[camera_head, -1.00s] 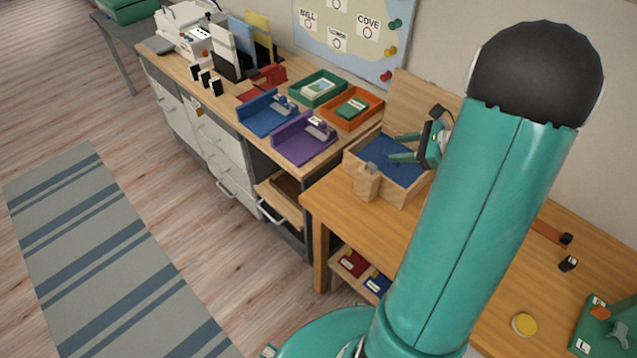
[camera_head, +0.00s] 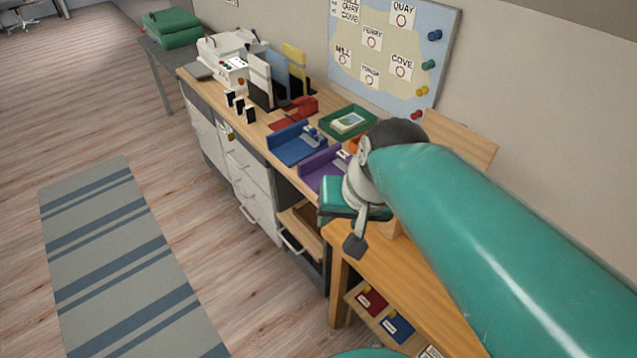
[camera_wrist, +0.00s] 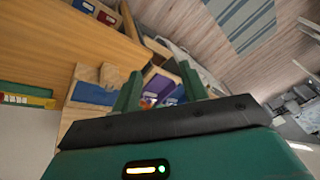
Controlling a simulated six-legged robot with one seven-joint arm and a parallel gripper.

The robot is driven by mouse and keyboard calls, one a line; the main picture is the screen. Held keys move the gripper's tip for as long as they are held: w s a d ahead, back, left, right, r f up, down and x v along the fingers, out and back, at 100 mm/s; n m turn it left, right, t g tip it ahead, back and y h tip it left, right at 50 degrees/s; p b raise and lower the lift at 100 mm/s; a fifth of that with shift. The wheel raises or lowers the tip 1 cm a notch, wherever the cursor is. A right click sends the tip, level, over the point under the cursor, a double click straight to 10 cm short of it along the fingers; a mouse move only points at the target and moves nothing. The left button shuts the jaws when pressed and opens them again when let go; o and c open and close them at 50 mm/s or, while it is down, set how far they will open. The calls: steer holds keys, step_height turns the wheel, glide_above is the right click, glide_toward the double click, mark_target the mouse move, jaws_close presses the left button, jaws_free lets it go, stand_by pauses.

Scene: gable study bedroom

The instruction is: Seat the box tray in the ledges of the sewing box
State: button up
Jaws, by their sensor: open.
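The sewing box is mostly hidden behind my arm in the head view; its raised wooden lid (camera_head: 465,143) shows above the arm. In the wrist view, part of its blue-lined inside (camera_wrist: 92,93) shows left of my fingers, with a small wooden block-like piece (camera_wrist: 112,76) at its edge. I cannot tell whether that piece belongs to the box tray, and I make out no tray for certain. My gripper (camera_wrist: 160,80) is open, its two green fingers apart with nothing held between them. In the head view my gripper (camera_head: 345,200) is over the table's left end, partly hidden.
The wooden table (camera_head: 415,290) has a shelf below with red and blue packets. The neighbouring desk carries a purple holder (camera_head: 318,172), a blue holder (camera_head: 298,146) and a green tray (camera_head: 345,121). A striped rug (camera_head: 125,260) lies on the open floor.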

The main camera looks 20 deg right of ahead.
steer(key=n, duration=0.1)
steer(key=s+a+r+n+t, duration=0.1)
steer(key=s+n+h, duration=0.1)
steer(key=shift+s+a+r+n, duration=0.2)
steer(key=shift+a+r+n, duration=0.05)
steer(key=shift+r+n, duration=0.05)
steer(key=shift+s+d, duration=0.1)
